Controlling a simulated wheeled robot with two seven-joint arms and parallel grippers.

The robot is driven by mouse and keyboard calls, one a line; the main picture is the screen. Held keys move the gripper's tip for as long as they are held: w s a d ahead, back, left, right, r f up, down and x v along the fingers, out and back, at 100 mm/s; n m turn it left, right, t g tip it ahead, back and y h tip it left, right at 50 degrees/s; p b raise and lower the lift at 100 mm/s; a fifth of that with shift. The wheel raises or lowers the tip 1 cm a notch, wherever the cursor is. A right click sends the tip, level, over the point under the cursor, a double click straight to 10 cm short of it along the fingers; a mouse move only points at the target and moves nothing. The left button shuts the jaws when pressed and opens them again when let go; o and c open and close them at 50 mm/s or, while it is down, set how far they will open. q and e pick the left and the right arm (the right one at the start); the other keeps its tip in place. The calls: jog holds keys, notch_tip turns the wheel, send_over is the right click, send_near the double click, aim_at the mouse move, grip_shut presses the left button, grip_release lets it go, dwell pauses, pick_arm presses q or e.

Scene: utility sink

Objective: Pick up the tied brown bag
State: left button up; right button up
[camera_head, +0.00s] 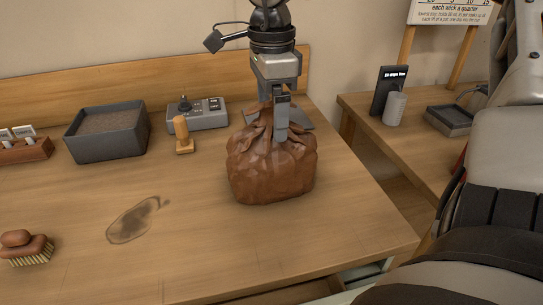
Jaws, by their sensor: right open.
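The tied brown bag (268,172) sits upright on the wooden table, with its gathered neck at the top. My right gripper (277,122) points straight down over the neck from above. Its jaws are open. One finger hangs in front of the gathered top and overlaps it in the picture. The other finger is mostly hidden, so I cannot tell whether the neck lies fully between the fingers or touches them. My left gripper is not in view.
A brush (27,248) lies front left, near a dark stain (134,220). The table right and front of the bag is clear.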

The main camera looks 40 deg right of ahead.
jog(key=shift+f, duration=0.45)
jog(key=shift+c, duration=0.2)
